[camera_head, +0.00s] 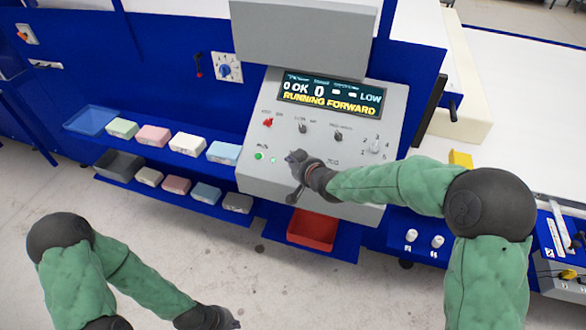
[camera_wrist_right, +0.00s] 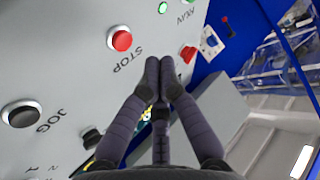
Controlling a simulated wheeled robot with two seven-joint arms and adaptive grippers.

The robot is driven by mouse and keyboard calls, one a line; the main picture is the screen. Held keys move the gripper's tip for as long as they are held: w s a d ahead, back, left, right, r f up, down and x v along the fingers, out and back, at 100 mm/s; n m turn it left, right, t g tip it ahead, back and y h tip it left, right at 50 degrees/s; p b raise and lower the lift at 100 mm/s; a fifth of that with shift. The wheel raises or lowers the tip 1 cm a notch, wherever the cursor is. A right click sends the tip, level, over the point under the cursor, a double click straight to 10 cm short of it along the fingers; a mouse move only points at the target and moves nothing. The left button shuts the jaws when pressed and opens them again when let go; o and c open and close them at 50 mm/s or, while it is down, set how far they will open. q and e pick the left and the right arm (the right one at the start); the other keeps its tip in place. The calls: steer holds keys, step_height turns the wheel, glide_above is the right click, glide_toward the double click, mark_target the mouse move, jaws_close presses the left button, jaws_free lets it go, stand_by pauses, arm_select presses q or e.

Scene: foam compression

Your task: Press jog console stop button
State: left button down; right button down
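The grey jog console (camera_head: 225,178) has a screen (camera_head: 331,93) reading "RUNNING FORWARD" and "LOW". In the right wrist view, the red button (camera_wrist_right: 122,40) sits in a pale ring beside the word STOP. A black JOG button (camera_wrist_right: 21,114) is at the left. My right gripper (camera_head: 292,157) is in front of the console's lower button row and hides the stop button in the head view. In the wrist view, its fingertips (camera_wrist_right: 165,66) are together and empty, right of the red button. My left gripper (camera_head: 236,323) is low at the bottom edge, its fingers unclear.
A green button (camera_head: 258,156) is left of my right gripper. A red switch (camera_head: 268,122) and black knobs (camera_head: 338,136) are above. Coloured blocks (camera_head: 188,144) fill blue shelves at left. A red bin (camera_head: 312,229) is below the console. The floor at lower centre is clear.

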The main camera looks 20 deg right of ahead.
steer(key=shift+w+d+f+b, duration=0.2)
steer(key=shift+w+f+b, duration=0.1)
steer(key=shift+f+b, duration=0.2)
steer(key=shift+w+d+f+b, duration=0.25)
steer(key=shift+f+b, duration=0.15)
steer(key=shift+f, duration=0.1)
stand_by(0.8)
steer(key=shift+w+f+b, duration=0.15)
steer(key=shift+f+b, duration=0.2)
steer(key=shift+b, duration=0.25)
steer(key=shift+w+d+f+b, duration=0.15)
steer(key=shift+f+b, duration=0.2)
steer(key=shift+b, duration=0.1)
stand_by(0.6)
steer(key=shift+r, duration=0.1)
stand_by(0.4)
steer(key=shift+s+a+r, duration=0.25)
steer(key=shift+s+r, duration=0.1)
steer(key=shift+r, duration=0.3)
